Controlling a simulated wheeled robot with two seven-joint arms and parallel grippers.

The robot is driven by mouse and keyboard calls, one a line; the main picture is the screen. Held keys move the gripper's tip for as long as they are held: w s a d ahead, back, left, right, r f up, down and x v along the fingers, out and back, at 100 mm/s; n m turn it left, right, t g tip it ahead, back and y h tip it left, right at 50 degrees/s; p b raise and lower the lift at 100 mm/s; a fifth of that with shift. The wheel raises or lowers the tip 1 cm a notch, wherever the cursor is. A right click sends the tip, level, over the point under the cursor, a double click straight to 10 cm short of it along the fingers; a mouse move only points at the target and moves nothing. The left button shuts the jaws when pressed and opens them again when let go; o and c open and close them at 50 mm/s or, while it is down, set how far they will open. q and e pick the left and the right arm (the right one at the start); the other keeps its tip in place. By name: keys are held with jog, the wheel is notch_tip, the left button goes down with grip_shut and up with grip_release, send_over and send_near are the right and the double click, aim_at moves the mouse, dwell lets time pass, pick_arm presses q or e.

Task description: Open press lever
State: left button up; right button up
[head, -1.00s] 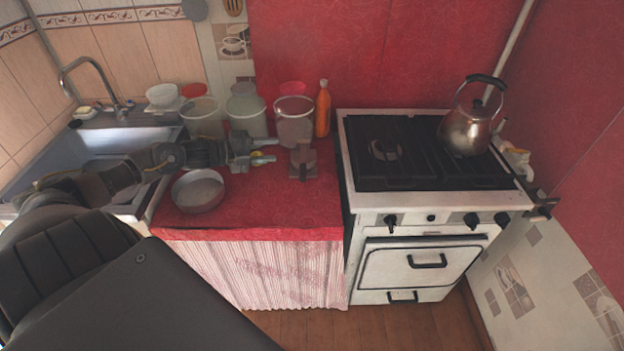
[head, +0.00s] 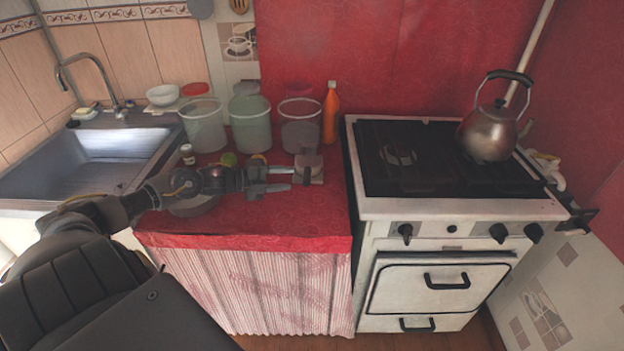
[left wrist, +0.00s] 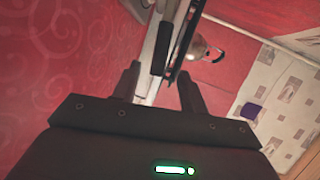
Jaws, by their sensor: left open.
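The press (head: 310,166) is a small grey metal piece on the red counter, left of the stove. Its lever cannot be clearly told from its body in the head view. My left gripper (head: 291,178) is open, its two fingers pointing right, with the tips just left of the press and close to it. Whether they touch it is unclear. In the left wrist view my left gripper (left wrist: 160,88) shows its fingers apart, with pale and dark bars seen beyond and between them; which of these belong to the press is unclear. My right gripper is out of view.
Several clear containers (head: 250,126) and an orange bottle (head: 331,115) stand behind the press. A round pan (head: 195,208) is partly hidden under my left arm. The white stove (head: 455,207), with a kettle (head: 487,134) on it, stands right. The front of the red counter (head: 300,222) is clear.

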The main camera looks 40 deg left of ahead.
aim_at(308, 166)
pick_arm(q)
jog(key=x, duration=0.9)
jog(key=shift+w+d+p, duration=0.1)
jog(key=shift+w+p, duration=0.05)
jog(key=shift+p, duration=0.15)
jog(key=shift+f, duration=0.1)
grip_shut()
